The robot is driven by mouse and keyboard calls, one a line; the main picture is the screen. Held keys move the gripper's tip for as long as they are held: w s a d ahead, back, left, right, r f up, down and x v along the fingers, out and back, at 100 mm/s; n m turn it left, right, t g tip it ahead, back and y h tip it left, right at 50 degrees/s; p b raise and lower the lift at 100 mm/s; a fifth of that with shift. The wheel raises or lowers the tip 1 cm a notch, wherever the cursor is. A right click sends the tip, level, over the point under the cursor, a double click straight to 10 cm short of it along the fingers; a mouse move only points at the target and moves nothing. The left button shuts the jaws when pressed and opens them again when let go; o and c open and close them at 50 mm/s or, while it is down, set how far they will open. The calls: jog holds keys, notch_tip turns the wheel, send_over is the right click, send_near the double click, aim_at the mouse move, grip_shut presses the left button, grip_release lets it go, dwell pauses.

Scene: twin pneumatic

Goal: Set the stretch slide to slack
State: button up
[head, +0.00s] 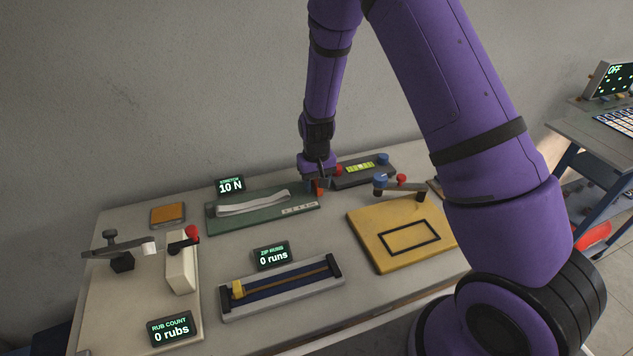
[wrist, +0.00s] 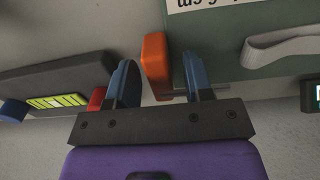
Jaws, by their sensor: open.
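The stretch rig is a green board (head: 228,221) with a pale elastic band (head: 250,203) on it. A scale strip (head: 300,209) lies at its right front, and its display (head: 230,186) reads STRETCH 10 N. An orange slide block (head: 319,190) sits at the board's right end, partly hidden by my gripper (head: 318,180). In the wrist view my gripper (wrist: 160,72) is open, its two blue fingers apart with the orange block (wrist: 156,58) between them, nearer the right finger. A thin grey rod (wrist: 196,91) runs by the right finger. Contact cannot be told.
A dark device with a lit yellow-green level (head: 360,168) and a red knob (head: 337,170) stands close on the right. A yellow board (head: 378,248), a zip rig (head: 290,298) and a rub rig (head: 181,275) stand nearer. Bare table lies between them.

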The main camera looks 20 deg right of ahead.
aim_at(300, 195)
jog(key=shift+c, duration=0.2)
grip_shut()
jog(key=shift+a, duration=2.65)
jog(key=shift+o, duration=0.2)
grip_release()
jog(key=shift+d, duration=0.15)
